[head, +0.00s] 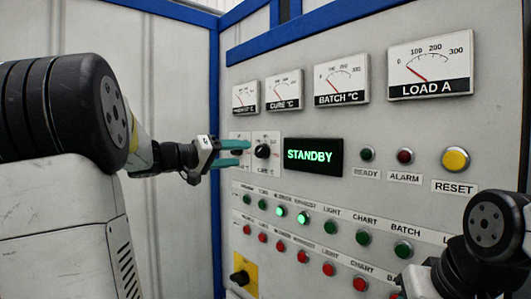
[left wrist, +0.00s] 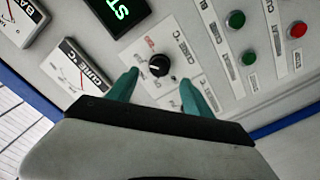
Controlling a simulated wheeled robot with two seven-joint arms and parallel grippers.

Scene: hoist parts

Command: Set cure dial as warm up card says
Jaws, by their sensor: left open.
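The cure dial (head: 262,151) is a black round knob on a pale plate, left of the green STANDBY display. It also shows in the left wrist view (left wrist: 159,65), between and just beyond my fingertips. My left gripper (head: 248,153) is open, with teal fingers pointing at the dial and apart from it. In the left wrist view the two fingers (left wrist: 158,82) stand on either side of the dial.
The STANDBY display (head: 314,155) is beside the dial. Gauges, including the cure gauge (head: 284,90), sit above. Green and red buttons (head: 330,228) run below. A black switch on a yellow plate (head: 243,275) is at the lower left. My right arm (head: 480,240) is at the lower right.

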